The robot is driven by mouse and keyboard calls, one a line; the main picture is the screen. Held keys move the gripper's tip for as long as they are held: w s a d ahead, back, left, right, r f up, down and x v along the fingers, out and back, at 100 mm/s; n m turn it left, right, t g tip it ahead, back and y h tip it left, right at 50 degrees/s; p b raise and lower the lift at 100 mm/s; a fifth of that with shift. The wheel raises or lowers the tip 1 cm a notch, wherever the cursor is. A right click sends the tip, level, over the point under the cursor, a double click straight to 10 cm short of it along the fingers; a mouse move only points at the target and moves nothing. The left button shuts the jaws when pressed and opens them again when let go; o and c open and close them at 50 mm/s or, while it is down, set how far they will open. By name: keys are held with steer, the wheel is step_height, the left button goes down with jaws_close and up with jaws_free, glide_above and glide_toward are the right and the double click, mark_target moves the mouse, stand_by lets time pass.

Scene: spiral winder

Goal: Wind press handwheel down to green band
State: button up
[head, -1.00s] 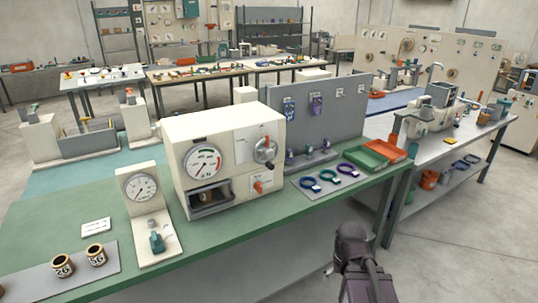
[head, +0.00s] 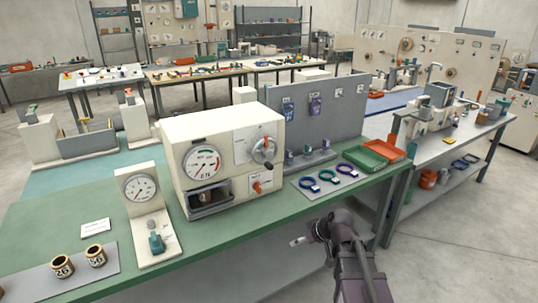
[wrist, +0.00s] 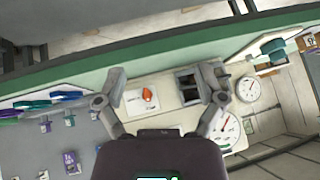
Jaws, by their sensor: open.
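The cream press box (head: 225,150) stands on the green bench. Its handwheel (head: 264,150), a grey disc with a red-orange mark, is on the right of its front face. The round gauge (head: 202,163) on the left has a coloured arc with green and red; the needle's exact place is too small to tell. An orange lever (head: 257,187) sits below the wheel and shows in the wrist view (wrist: 149,95). My gripper (head: 298,241) is in front of the bench edge, apart from the press. In the wrist view its two fingers (wrist: 160,82) are spread and empty.
Blue, green and purple rings (head: 327,175) lie on a grey mat right of the press. Floor in front is clear.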

steer(key=w+a+r+n+t+y, duration=0.3)
steer(key=w+a+r+t+y, duration=0.15)
steer(key=w+r, duration=0.3)
steer(key=t, duration=0.6)
glide_toward(270, 154)
steer(key=shift+s+d+n+h, duration=0.2)
steer(key=shift+s+d, duration=0.2)
steer(key=shift+s, duration=0.35)
steer(key=shift+s+d+n+h, duration=0.1)
steer(key=shift+s+d+n, duration=0.1)
steer(key=shift+s+d, duration=0.4)
steer(key=shift+a, duration=0.3)
steer(key=x, duration=1.3)
steer(key=shift+w+a+r, duration=0.15)
steer(key=shift+w+a, duration=0.05)
steer(key=shift+w, duration=0.05)
steer(key=c, duration=1.1)
